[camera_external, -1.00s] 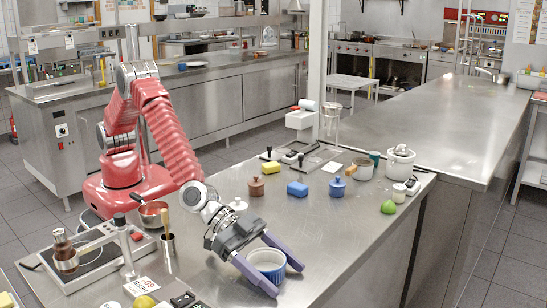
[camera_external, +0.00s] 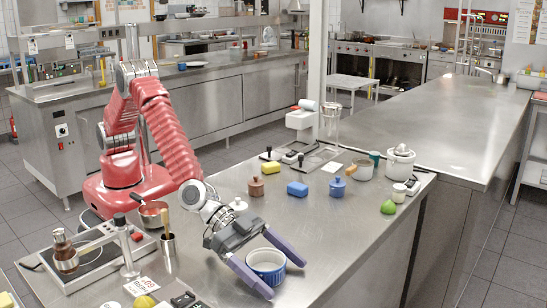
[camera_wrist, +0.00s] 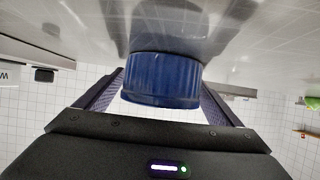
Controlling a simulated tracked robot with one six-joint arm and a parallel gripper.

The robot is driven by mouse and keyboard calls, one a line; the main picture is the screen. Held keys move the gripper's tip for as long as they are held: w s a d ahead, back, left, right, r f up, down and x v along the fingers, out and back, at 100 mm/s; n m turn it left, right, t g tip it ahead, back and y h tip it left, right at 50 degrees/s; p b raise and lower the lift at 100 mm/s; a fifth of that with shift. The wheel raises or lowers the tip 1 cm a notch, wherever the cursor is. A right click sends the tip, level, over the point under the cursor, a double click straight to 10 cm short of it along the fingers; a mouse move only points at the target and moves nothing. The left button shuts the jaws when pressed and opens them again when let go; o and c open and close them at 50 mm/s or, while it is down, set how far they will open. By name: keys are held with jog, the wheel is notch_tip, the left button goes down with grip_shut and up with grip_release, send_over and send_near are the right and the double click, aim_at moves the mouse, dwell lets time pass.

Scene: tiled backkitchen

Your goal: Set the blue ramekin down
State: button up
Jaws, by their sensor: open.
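The blue ramekin (camera_external: 267,266) has a ribbed blue outside and a white inside. It stands upright on the steel counter (camera_external: 330,219) near the front edge. My gripper (camera_external: 286,281) is open, with one finger on each side of the ramekin. In the wrist view the ramekin (camera_wrist: 161,79) sits between the two fingers, and a gap shows beside it. The wrist view cannot settle whether either finger still touches it.
The counter right of the ramekin is clear.

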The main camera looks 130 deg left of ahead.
jog(key=shift+v, duration=5.85)
jog(key=shift+r, duration=0.1)
jog(key=shift+s+r, duration=0.15)
jog(key=shift+r, duration=0.05)
jog(key=s+a+r+m+g+h, duration=0.1)
jog(key=s+r+h, duration=0.1)
jog(key=s+r, duration=0.55)
jog(key=s+a+r+m+g+h, duration=0.15)
jog(key=s+r, duration=0.35)
jog(key=s, duration=0.6)
jog(key=s+a+f+g+y, duration=0.1)
jog(key=s+a, duration=0.3)
jog(key=s, duration=1)
jog(key=s+a+f+n+g+y, duration=0.1)
jog(key=s+a+g, duration=0.2)
jog(key=s, duration=1.1)
jog(key=shift+a+f+g, duration=0.35)
jog(key=shift+a, duration=0.75)
jog(key=shift+n, duration=0.25)
